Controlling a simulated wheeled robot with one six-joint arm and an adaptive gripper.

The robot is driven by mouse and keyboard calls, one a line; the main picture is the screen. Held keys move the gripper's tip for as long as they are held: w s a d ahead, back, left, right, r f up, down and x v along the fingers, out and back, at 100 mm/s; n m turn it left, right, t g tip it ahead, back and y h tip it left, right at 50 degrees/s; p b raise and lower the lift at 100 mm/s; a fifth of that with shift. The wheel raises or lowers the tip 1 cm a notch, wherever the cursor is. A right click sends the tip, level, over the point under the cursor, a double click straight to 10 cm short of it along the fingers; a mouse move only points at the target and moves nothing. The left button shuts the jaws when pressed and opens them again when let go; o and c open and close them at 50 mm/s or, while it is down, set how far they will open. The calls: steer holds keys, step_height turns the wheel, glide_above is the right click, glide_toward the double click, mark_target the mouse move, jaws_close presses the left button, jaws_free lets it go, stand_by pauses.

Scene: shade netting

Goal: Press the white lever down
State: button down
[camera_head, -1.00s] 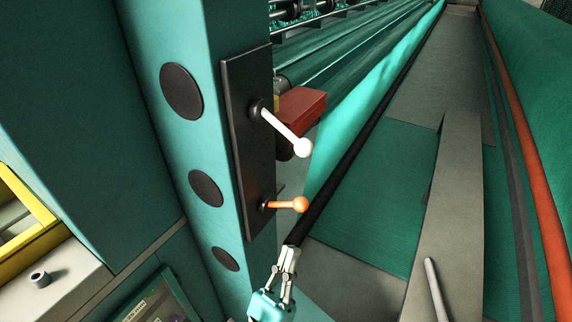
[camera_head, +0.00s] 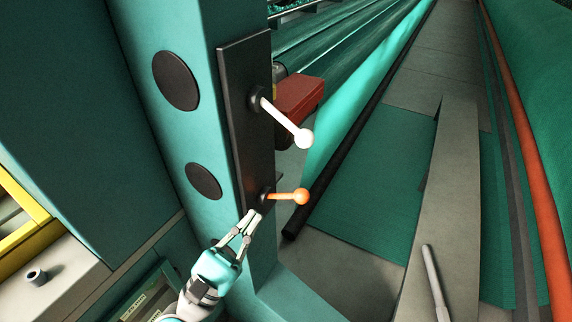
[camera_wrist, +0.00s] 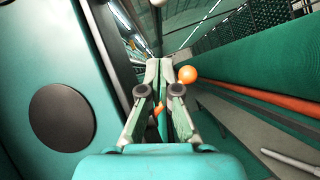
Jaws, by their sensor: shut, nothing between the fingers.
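The white lever (camera_head: 284,121) sticks out from a dark plate (camera_head: 245,125) on a teal post and slants down to the right, ending in a white ball. Below it on the same plate is an orange lever (camera_head: 287,196) with an orange ball, roughly level. My gripper (camera_head: 254,216) is shut and empty, just below and left of the orange lever and well below the white one. In the wrist view the fingertips (camera_wrist: 159,64) meet, with the orange ball (camera_wrist: 187,74) just right of them. I cannot make out the white lever in the wrist view.
A red-brown box (camera_head: 299,97) sits behind the white lever. A black bar (camera_head: 345,160) runs along the teal netting to the right. Round dark discs (camera_head: 176,80) are on the post's left face.

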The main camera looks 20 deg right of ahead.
mark_target(286, 124)
steer(key=s+r+x, duration=0.1)
steer(key=r+x, duration=0.1)
steer(key=x, duration=1)
steer(key=shift+s+r, duration=0.2)
steer(key=shift+r, duration=0.15)
